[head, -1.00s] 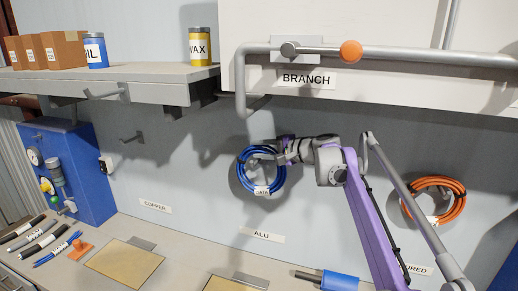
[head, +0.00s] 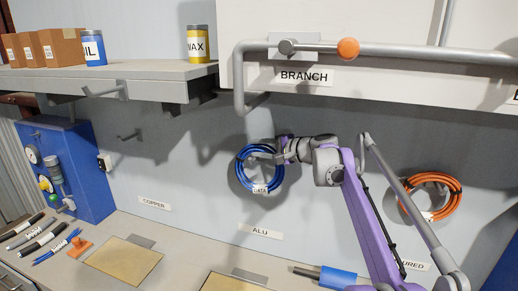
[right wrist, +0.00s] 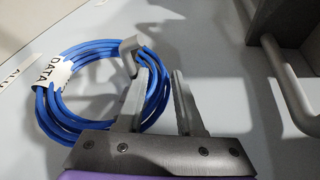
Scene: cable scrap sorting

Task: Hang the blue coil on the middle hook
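The blue coil (head: 241,170) with a white DATA tag hangs against the wall above the ALU label. In the right wrist view the coil (right wrist: 47,112) hangs over the grey end of a hook (right wrist: 130,47); most of this middle hook is hidden. My right gripper (head: 272,154) is at the coil's upper right side. In the right wrist view its fingers (right wrist: 160,78) are spread apart, with the coil's near strands showing behind and between them; no grip on them shows. My left gripper is out of view.
An empty hook (head: 130,135) sits above the COPPER label. An orange coil (head: 452,190) hangs at the right, behind my right arm. A grey pipe (head: 420,53) and a shelf (head: 150,80) stick out above. Cable pieces (head: 40,242) lie on the bench.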

